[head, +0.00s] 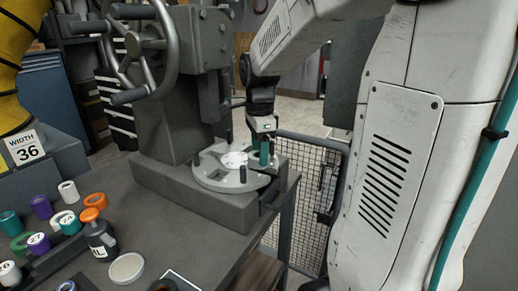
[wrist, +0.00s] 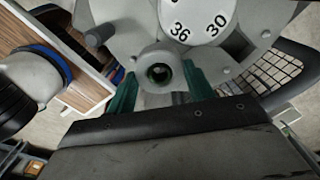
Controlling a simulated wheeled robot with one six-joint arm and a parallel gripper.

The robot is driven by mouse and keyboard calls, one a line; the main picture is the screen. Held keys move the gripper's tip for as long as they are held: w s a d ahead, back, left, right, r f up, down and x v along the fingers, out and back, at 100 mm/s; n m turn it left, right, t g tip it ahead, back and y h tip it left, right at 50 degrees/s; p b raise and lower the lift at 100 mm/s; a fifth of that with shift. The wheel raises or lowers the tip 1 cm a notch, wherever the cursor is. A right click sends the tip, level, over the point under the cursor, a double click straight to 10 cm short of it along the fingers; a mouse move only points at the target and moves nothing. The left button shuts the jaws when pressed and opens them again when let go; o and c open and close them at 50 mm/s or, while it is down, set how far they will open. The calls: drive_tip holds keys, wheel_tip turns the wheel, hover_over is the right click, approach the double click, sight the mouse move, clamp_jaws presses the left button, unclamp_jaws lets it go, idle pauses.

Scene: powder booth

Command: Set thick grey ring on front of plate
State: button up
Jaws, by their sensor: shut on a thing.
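My gripper (head: 265,152) has teal fingers and points down at the right side of the round grey plate (head: 215,182) on the press base. In the wrist view the fingers (wrist: 160,80) are shut on the thick grey ring (wrist: 147,67), one on each side of it. I look into its dark hole. The plate (wrist: 130,20) lies beyond the ring, with a white dial marked 36 and 30 at its middle. In the head view the fingers hide the ring. I cannot tell whether the ring touches the plate or is just above it.
Short dark pegs (head: 243,174) stand on the plate. The press column (head: 180,110) with its handwheel rises behind. Several coloured rings (head: 41,207), a bottle (head: 100,240) and a round white lid (head: 127,267) are at the bench's left. The bench between is clear. A sign reads WIDTH 36 (head: 26,148).

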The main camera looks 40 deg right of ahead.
drive_tip(key=shift+f, duration=0.7)
drive_tip(key=o, duration=1.2)
wheel_tip(320, 180, up, 8)
drive_tip(key=shift+f, duration=0.1)
